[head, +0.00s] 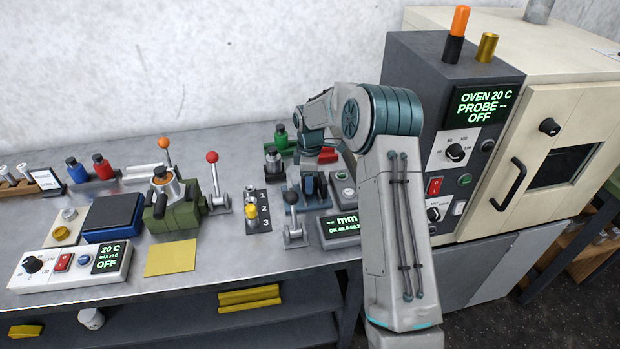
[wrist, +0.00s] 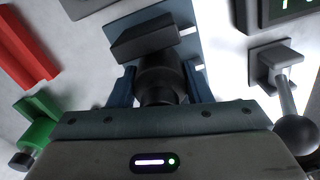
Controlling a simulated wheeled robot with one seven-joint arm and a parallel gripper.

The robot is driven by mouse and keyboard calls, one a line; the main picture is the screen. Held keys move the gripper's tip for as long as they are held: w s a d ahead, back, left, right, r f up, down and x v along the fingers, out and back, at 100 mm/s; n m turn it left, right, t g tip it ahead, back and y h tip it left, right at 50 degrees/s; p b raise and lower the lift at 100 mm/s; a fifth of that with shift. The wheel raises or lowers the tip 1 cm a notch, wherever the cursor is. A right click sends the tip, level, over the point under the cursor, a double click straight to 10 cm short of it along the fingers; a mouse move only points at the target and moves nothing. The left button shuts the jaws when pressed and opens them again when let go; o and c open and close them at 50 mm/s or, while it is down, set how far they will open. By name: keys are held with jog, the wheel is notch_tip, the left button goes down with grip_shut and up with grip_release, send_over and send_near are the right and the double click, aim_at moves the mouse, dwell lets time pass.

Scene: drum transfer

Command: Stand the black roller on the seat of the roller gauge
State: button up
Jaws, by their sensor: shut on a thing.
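The black roller (wrist: 160,75) shows in the wrist view as a dark, round-sided piece with a narrower end toward the camera. My gripper (wrist: 162,90) is shut on it, with one blue finger on each side. The roller gauge has a blue plate (wrist: 184,22) in the wrist view, with a dark block (wrist: 145,42) just beyond the roller. In the head view the gauge's lit mm display (head: 342,228) stands at the table's front right. The roller is over or at the gauge. I cannot tell whether its lower end touches the seat, which is hidden.
A black-ball lever (head: 291,200) stands close by, also in the wrist view (wrist: 294,134). A green piece (wrist: 38,125) and a red block (wrist: 25,50) lie on the other side. The oven (head: 555,130) stands right of the table. A yellow mat (head: 171,258) lies front left.

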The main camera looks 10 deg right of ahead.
jog(key=o, duration=1.2)
jog(key=shift+f, duration=0.1)
jog(key=shift+o, duration=0.2)
notch_tip(320, 180, up, 12)
jog(key=shift+s+r+b, duration=0.1)
jog(key=shift+r+b, duration=0.05)
jog(key=shift+b, duration=0.5)
jog(key=s+r+m+t, duration=0.1)
jog(key=s+r+m, duration=0.2)
jog(key=s, duration=0.6)
jog(key=s+r+m+t, duration=0.1)
jog(key=s+r+m, duration=0.25)
jog(key=s, duration=0.45)
jog(key=s+r+m, duration=0.3)
jog(key=s+m, duration=0.1)
jog(key=s, duration=0.5)
jog(key=s+f+m+t, duration=0.1)
jog(key=s+f+m, duration=0.3)
jog(key=s, duration=0.7)
jog(key=shift+f, duration=0.2)
jog(key=shift+m, duration=0.25)
